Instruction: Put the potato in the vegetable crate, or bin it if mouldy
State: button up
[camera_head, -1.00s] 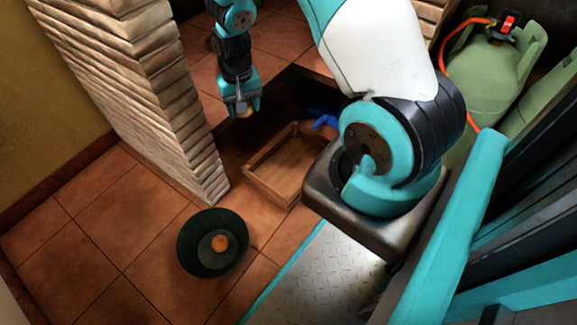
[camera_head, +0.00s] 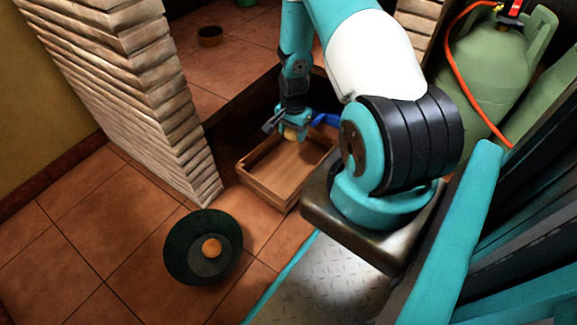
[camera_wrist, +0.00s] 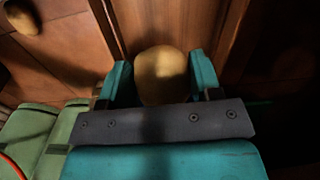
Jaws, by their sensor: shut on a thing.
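The potato (camera_head: 292,134) is tan and held between the fingers of my gripper (camera_head: 290,128). In the wrist view the potato (camera_wrist: 161,72) fills the gap between the two teal fingers; its visible side is plain yellowish-brown, partly shaded, with no clear mould. Its underside is hidden. The wooden vegetable crate (camera_head: 264,190) sits on the floor below, and my gripper hangs over its back part. I cannot tell how high the potato is above the crate floor. The dark round bin (camera_head: 178,262) stands open at the front left with an orange round thing (camera_head: 211,248) in it.
A brick pillar (camera_head: 150,100) rises left of the crate. A blue item (camera_head: 325,119) lies behind the crate. Green gas cylinders (camera_head: 490,75) with an orange hose stand at the right. Tiled floor at the left is clear.

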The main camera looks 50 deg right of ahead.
notch_tip(320, 180, down, 4)
jog(key=b, duration=0.2)
jog(key=shift+r+b, duration=0.15)
jog(key=shift+b, duration=0.25)
jog(key=shift+r, duration=0.1)
jog(key=o, duration=1)
jog(key=shift+o, duration=0.2)
notch_tip(320, 180, up, 17)
jog(key=p, duration=0.9)
jog(key=shift+r, duration=0.2)
